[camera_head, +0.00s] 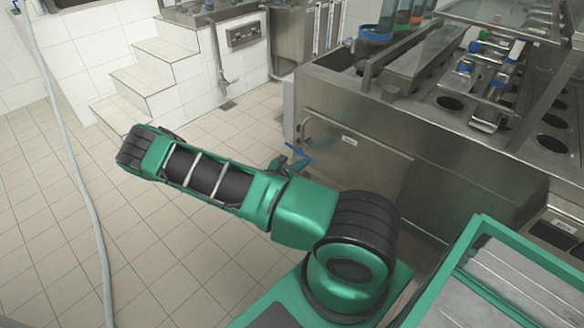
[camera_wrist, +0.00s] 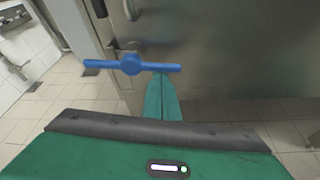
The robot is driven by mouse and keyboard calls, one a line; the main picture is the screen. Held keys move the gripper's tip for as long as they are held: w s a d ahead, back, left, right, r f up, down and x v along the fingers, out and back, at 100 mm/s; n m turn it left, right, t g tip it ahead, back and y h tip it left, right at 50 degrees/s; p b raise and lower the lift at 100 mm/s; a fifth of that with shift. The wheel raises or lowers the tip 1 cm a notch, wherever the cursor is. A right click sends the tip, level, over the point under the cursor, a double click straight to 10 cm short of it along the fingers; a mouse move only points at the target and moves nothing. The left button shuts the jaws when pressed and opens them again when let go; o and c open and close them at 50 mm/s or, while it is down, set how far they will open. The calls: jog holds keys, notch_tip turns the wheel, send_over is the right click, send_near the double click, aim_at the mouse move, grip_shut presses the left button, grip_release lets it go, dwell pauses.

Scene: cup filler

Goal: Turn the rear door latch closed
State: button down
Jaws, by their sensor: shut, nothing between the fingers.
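The blue door latch (camera_head: 298,152) sits at the lower left edge of the steel machine. In the wrist view the latch (camera_wrist: 131,64) has a round hub with a bar reaching left and right, lying almost level. My gripper (camera_wrist: 162,78) is shut and empty. Its green fingertips are just under the right end of the bar; I cannot tell whether they touch it. In the head view my gripper (camera_head: 279,166) is partly hidden behind my arm. The steel door panel (camera_wrist: 215,45) fills the background, with a metal handle (camera_wrist: 130,10) above the latch.
The steel machine (camera_head: 350,150) stands on the right, with cup holes on top. White tiled steps (camera_head: 150,78) stand at the back left. A grey hose (camera_head: 78,165) runs along the left. The tiled floor (camera_head: 60,220) is otherwise clear there.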

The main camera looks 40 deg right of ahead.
jog(key=shift+r, duration=0.35)
dwell(0.5)
notch_tip(320, 180, down, 4)
jog(key=v, duration=1)
jog(key=shift+w, duration=0.4)
jog(key=shift+f, duration=0.1)
jog(key=s+a+r+m+g+y, duration=0.1)
jog(key=s+a+r+m+y, duration=0.3)
jog(key=s+r+m, duration=0.4)
jog(key=s+a+r+m+g+y, duration=0.1)
jog(key=s+a+r+m+y, duration=0.3)
jog(key=r, duration=1.2)
jog(key=s+a+r+m+y, duration=0.4)
jog(key=s+r+m+y, duration=0.2)
jog(key=s+r+m, duration=0.6)
jog(key=shift+s+r+g, duration=0.2)
jog(key=shift+s+g, duration=0.2)
jog(key=shift+s, duration=0.65)
